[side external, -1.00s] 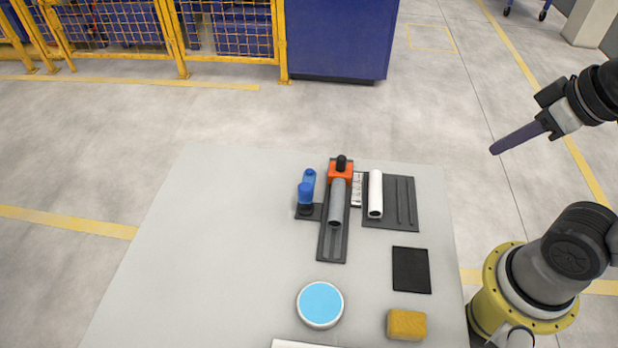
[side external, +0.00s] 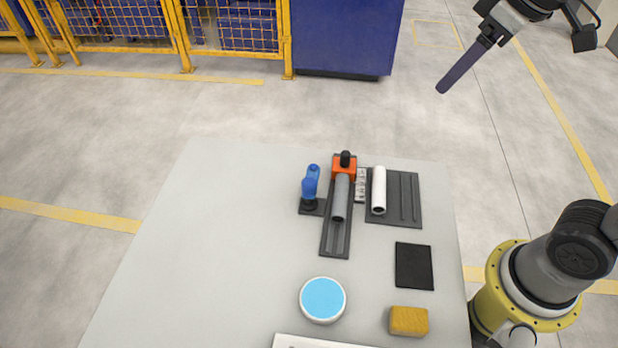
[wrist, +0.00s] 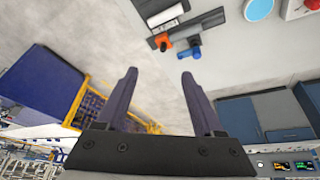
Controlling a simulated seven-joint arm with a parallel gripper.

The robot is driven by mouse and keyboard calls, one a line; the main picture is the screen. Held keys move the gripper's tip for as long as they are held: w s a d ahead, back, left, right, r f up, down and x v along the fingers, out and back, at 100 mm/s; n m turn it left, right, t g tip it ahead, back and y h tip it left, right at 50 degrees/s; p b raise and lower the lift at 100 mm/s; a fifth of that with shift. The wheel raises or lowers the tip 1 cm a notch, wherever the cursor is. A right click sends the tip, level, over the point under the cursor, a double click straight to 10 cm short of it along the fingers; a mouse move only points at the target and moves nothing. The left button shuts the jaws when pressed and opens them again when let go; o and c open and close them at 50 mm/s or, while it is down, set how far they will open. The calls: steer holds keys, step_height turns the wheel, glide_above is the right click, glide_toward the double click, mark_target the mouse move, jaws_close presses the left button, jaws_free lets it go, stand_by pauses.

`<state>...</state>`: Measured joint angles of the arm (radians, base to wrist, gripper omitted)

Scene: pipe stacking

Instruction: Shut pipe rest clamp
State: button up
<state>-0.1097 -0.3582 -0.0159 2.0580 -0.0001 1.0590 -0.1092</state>
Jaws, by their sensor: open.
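The orange clamp (side external: 344,168) with a black knob on top sits at the far end of the dark pipe rest (side external: 336,243) on the table. A grey pipe (side external: 341,199) lies along the rest with its far end at the clamp. I cannot tell whether the clamp is open or shut. The clamp also shows in the wrist view (wrist: 164,42), partly cut up by neighbouring parts. My gripper (wrist: 158,75) is open and empty, with two long dark fingers apart. In the side view my gripper (side external: 442,90) is high up, beyond and right of the clamp, touching nothing.
A blue upright piece (side external: 310,186) stands just left of the clamp. A white pipe (side external: 379,191) lies in a dark rack (side external: 408,205) to the right. A black pad (side external: 414,266), yellow block (side external: 408,321) and blue-topped disc (side external: 323,299) are nearer. The table's left side is clear.

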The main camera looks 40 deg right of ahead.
steer(key=w+a+n+g, duration=0.1)
steer(key=w+a, duration=0.3)
steer(key=w, duration=0.2)
steer(key=n+g, duration=0.3)
steer(key=g, duration=0.1)
glide_above(309, 181)
step_height(309, 181, down, 14)
step_height(309, 181, down, 14)
steer(key=shift+r, duration=0.15)
jaws_close()
steer(key=shift+r, duration=0.1)
